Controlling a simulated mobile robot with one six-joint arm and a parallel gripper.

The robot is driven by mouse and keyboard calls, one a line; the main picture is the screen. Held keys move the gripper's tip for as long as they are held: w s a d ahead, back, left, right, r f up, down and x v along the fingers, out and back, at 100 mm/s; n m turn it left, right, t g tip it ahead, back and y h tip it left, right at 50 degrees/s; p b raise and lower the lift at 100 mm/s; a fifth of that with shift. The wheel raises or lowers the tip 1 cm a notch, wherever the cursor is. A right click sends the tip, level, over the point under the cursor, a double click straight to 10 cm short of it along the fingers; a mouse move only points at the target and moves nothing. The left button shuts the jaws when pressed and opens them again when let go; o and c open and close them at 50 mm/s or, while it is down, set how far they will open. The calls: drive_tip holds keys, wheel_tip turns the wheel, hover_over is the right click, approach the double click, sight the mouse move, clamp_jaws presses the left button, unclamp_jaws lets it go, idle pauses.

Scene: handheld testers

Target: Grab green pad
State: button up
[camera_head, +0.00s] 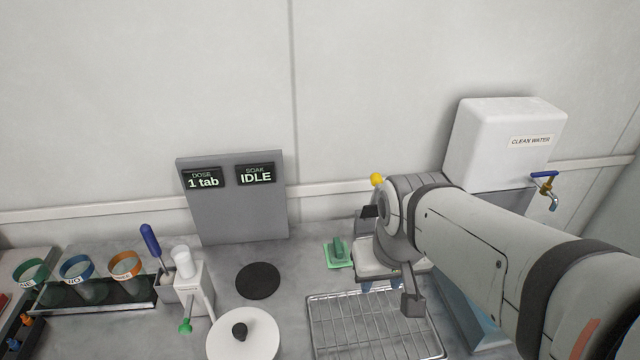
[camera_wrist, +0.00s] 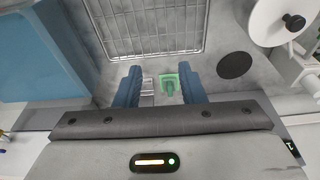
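The green pad (camera_head: 337,256) lies flat on the grey counter near the wall, with a darker green raised grip on top. In the wrist view the pad (camera_wrist: 170,86) shows between my two blue fingers, closer to the right one. My gripper (camera_wrist: 160,84) is open and empty. In the head view my gripper (camera_head: 383,287) points down, to the right of the pad and apart from it, and my arm hides much of it.
A wire rack (camera_head: 372,325) stands in front of the pad. A dark round disc (camera_head: 258,280) and a white lid with a black knob (camera_head: 243,338) lie to the left. A grey display panel (camera_head: 232,215) stands behind. A white water tank (camera_head: 505,145) is at the right.

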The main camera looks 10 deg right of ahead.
drive_tip(key=shift+a, duration=0.2)
drive_tip(key=shift+o, duration=1.3)
drive_tip(key=shift+w+r, duration=0.1)
drive_tip(key=shift+w, duration=0.1)
drive_tip(key=o, duration=0.5)
drive_tip(key=shift+g, duration=0.3)
drive_tip(key=w, duration=0.2)
drive_tip(key=w+p, duration=0.1)
drive_tip(key=w, duration=0.3)
drive_tip(key=shift+w+a+r, duration=0.15)
drive_tip(key=shift+w+a, duration=0.2)
drive_tip(key=shift+c, duration=0.2)
drive_tip(key=g+p, duration=0.2)
drive_tip(key=p, duration=0.2)
hover_over(338, 244)
wheel_tip(338, 244, down, 16)
drive_tip(key=shift+s+r, duration=0.1)
drive_tip(key=shift+r, duration=0.15)
drive_tip(key=shift+f, duration=0.3)
drive_tip(key=shift+f+p, duration=0.9)
drive_tip(key=shift+f, duration=3)
